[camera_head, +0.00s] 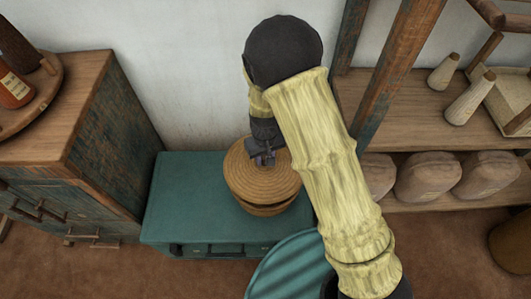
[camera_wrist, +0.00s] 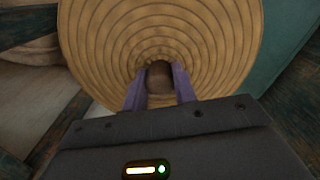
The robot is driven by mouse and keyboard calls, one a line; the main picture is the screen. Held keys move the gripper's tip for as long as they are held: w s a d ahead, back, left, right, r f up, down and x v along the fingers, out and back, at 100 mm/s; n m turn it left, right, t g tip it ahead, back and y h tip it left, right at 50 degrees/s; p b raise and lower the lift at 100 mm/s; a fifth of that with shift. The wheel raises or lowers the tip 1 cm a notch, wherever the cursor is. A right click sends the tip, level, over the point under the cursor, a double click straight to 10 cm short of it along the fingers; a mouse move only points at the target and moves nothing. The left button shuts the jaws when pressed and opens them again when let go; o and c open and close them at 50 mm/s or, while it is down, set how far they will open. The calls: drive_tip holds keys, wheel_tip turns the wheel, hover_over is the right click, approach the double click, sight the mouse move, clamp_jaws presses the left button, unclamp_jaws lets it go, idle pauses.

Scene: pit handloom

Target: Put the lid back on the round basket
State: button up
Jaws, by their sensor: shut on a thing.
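The round woven lid (camera_head: 250,172) is a tan coiled disc in the head view, directly above the round basket (camera_head: 268,209) on the teal chest. Only a narrow part of the basket's side shows under the lid's front edge. I cannot tell whether the lid rests fully on the rim. My gripper (camera_head: 264,158) points down at the lid's centre. In the wrist view the two purple fingers of my gripper (camera_wrist: 160,88) are shut on the lid's brown knob (camera_wrist: 159,78). The lid's coiled top (camera_wrist: 205,45) fills the upper middle and hides the basket there.
The teal chest (camera_head: 180,200) has bare top to the left of the basket. A wooden cabinet (camera_head: 100,100) with a round tray and bottle (camera_head: 14,90) stands at left. At right, a shelf (camera_head: 430,75) holds cones, with several sacks (camera_head: 428,178) below. A wooden post (camera_head: 385,75) stands behind my arm.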

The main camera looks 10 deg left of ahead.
sight(265, 168)
drive_tip(key=shift+w+f, duration=0.1)
drive_tip(key=shift+f, duration=0.2)
drive_tip(key=shift+d+f+b, duration=0.15)
drive_tip(key=shift+f+b, duration=0.4)
drive_tip(key=shift+b, duration=0.25)
drive_tip(key=f+b, duration=0.2)
drive_tip(key=shift+a+f+b, duration=0.2)
drive_tip(key=shift+f+b, duration=0.15)
drive_tip(key=shift+f, duration=0.05)
drive_tip(key=shift+f+b, duration=0.5)
drive_tip(key=shift+f, duration=0.5)
drive_tip(key=shift+d+r+p, duration=0.1)
drive_tip(key=shift+p, duration=0.3)
drive_tip(key=shift+f+p, duration=0.2)
drive_tip(key=shift+p, duration=0.15)
idle(1.2)
